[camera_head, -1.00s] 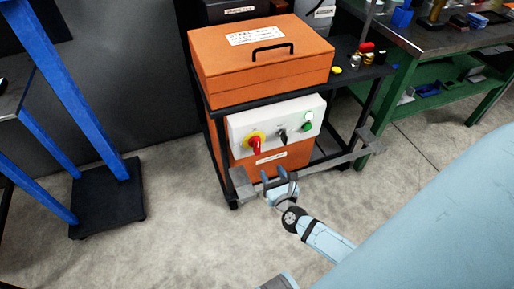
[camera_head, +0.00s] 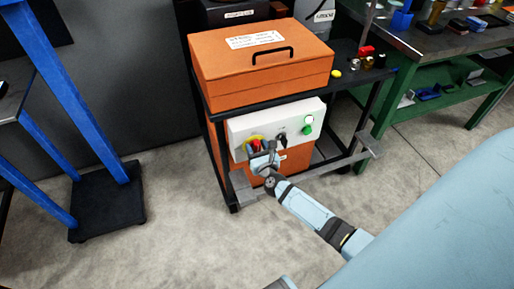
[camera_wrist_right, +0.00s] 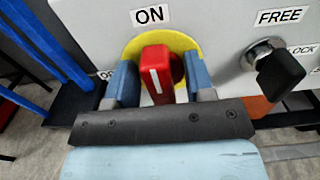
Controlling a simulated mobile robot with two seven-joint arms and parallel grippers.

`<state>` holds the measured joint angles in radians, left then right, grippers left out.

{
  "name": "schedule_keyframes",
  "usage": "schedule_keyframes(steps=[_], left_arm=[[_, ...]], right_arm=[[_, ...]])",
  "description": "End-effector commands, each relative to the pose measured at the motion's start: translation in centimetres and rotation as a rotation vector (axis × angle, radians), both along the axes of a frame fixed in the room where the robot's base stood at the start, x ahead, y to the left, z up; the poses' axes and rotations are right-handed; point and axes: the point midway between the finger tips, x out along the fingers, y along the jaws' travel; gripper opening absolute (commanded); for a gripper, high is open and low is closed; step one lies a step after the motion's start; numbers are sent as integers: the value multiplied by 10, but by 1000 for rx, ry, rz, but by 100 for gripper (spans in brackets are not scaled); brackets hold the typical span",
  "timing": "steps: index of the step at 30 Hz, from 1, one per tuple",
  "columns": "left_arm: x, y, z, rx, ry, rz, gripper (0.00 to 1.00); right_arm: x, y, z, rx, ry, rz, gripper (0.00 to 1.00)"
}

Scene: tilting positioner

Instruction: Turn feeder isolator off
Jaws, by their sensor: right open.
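The feeder isolator is a red handle (camera_wrist_right: 159,72) on a yellow disc (camera_wrist_right: 186,42), on the white panel (camera_head: 238,131). In the right wrist view its white line points up, close to the ON label (camera_wrist_right: 149,15). A label at the left is mostly hidden behind a finger. My right gripper (camera_wrist_right: 158,82) is open, with one blue finger on each side of the red handle; I cannot tell if they touch it. In the head view my right gripper (camera_head: 264,155) partly covers the handle (camera_head: 256,145). My left gripper is not in view.
A black knob (camera_wrist_right: 281,73) with FREE and LOCK labels sits right of the handle. A green button (camera_head: 309,120) is farther right. The panel sits in a black cart (camera_head: 231,190) under an orange box (camera_head: 262,75). A blue-legged stand (camera_head: 95,130) is at left; floor between is clear.

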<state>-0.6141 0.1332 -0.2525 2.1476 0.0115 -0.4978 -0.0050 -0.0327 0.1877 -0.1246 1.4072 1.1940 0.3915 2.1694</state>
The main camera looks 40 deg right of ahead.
Motion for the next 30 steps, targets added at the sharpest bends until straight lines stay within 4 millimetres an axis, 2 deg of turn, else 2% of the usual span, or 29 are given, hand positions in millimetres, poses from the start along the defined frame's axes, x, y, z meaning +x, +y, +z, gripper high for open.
schedule_keyframes(steps=[4, 9, 11, 20, 30], left_arm=[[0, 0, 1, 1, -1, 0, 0], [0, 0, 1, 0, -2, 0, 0], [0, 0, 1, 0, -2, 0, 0], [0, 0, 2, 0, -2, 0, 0], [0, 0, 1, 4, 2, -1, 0]], right_arm=[[0, 0, 0, 0, 0, 0, 49], [0, 0, 0, -1, 0, 0, 10], [0, 0, 0, -1, 0, 0, 0], [-1, 1, 0, -28, 8, 0, 0], [0, 3, 0, -227, 56, 0, 0]])
